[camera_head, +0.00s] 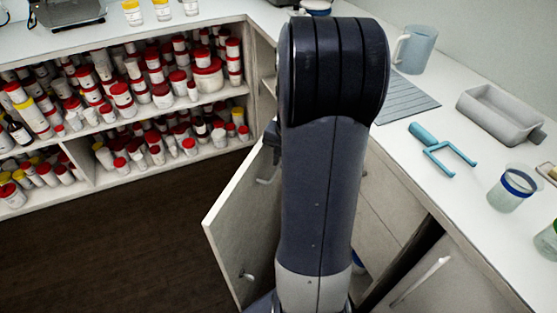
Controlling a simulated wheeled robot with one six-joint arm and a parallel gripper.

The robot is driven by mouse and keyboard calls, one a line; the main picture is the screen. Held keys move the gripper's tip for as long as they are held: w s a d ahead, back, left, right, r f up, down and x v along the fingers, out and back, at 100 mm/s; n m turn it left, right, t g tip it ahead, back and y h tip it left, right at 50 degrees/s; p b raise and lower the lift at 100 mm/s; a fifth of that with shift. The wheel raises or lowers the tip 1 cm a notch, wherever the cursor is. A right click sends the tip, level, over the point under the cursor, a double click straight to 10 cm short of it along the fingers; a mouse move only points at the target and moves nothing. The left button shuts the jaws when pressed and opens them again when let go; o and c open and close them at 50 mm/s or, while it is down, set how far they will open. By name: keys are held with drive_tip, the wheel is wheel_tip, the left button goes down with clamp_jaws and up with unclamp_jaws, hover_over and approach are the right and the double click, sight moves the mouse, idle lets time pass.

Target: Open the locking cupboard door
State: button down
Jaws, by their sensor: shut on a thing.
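A pale cupboard door (232,222) stands swung out from the counter front, to the left of my arm. A small light fitting (247,276) shows low on its face and another (265,179) near its top edge. I cannot tell which of them is a handle, lock or hinge. My dark arm covers the door's right part and the cupboard opening. A small dark part shows beside the arm at the door's top edge; I cannot tell what it is. My gripper's fingers are hidden behind the arm.
Shelves (150,104) of red- and yellow-lidded jars line the back left. The right counter (455,110) holds a mug (414,48), a grey tray (498,112), a blue forked tool (440,150) and a beaker (512,188). The dark floor (130,240) left of the door is clear.

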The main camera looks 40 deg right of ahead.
drive_tip(key=c, duration=1.5)
unclamp_jaws()
drive_tip(key=r, duration=0.3)
drive_tip(key=s+r+p, duration=0.1)
drive_tip(key=r, duration=0.3)
drive_tip(key=d+r, duration=0.1)
drive_tip(key=r, duration=0.2)
drive_tip(key=shift+s+r, duration=0.3)
